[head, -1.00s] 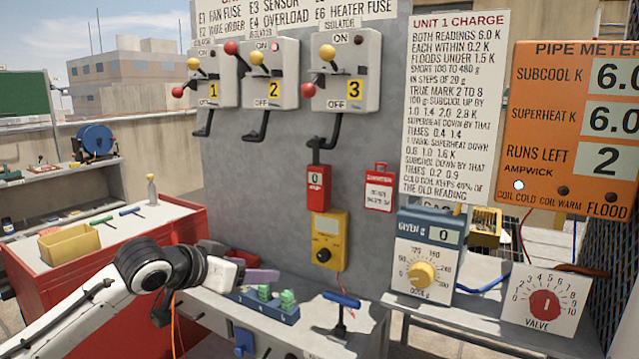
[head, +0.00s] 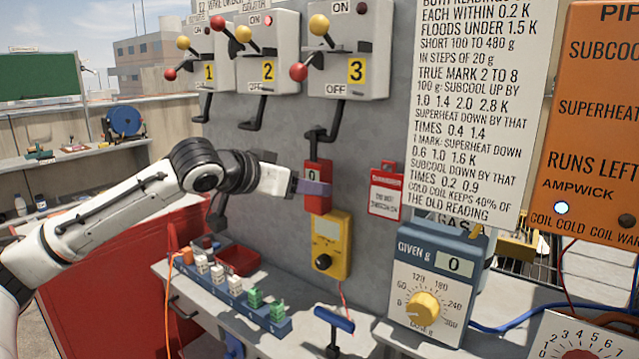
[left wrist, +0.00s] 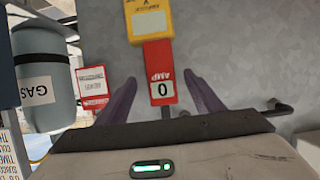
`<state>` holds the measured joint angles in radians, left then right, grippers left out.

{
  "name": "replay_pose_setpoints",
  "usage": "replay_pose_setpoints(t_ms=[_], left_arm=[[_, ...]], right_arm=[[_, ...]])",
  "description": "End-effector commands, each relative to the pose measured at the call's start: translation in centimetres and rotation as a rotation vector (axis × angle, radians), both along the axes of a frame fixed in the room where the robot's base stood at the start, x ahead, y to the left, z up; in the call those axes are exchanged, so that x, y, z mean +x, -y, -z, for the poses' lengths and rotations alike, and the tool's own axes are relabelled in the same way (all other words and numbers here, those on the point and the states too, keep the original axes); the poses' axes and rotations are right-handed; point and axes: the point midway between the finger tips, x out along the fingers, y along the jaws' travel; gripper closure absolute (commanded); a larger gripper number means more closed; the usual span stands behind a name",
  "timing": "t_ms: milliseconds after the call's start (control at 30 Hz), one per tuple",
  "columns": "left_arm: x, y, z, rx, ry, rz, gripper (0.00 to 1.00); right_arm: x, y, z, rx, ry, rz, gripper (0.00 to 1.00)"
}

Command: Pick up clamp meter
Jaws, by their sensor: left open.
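The clamp meter (head: 318,203) is a red box with a small display reading 0. It hangs upright from a black hook on the grey panel, below isolator 3. It also shows in the left wrist view (left wrist: 159,62), marked AMP. My left gripper (head: 312,188) is open at the meter, one purple finger crossing in front of it in the head view. In the left wrist view the fingers (left wrist: 161,80) stand on either side of the red body, with visible gaps. Whether they reach its full depth I cannot tell. My right gripper is not in view.
A yellow meter (head: 331,246) hangs directly below the clamp meter. A red tag (head: 386,192) hangs to the right. Isolator levers (head: 321,132) project above. Below are a blue rack of fuses (head: 235,296), a blue-handled tool (head: 334,320) and a dosing box (head: 434,285).

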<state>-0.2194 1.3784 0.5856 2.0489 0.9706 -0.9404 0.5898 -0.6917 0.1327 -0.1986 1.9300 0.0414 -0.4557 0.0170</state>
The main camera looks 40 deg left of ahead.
Motion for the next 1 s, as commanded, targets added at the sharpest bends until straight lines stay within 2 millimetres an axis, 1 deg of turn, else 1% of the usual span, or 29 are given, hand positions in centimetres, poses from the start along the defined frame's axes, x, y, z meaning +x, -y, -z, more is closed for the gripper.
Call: replay_pose_setpoints(t_ms=[167,367,500,633,833,867,1000], left_arm=[[1.0,-0.2,0.7,0.003,-0.003,-0.001,0.39],[3.2,-0.6,2.5,0.006,-0.008,0.0,0.39],[4.4,-0.7,2.8,0.004,-0.004,-0.001,0.39],[4.9,-0.7,2.9,0.002,-0.001,0.0,0.39],[4.9,-0.7,2.8,-0.001,0.0,0.0,0.39],[4.9,-0.7,2.8,-0.001,0.0,0.0,0.41],[4.9,-0.7,2.8,-0.001,0.0,0.0,0.64]], right_arm=[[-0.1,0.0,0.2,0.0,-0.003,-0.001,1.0],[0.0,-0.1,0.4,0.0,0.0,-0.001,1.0],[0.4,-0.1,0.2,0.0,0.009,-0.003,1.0],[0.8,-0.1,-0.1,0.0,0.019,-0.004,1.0],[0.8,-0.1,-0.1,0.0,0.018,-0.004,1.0],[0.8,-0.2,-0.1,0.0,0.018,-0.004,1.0],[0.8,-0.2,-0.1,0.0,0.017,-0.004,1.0]])
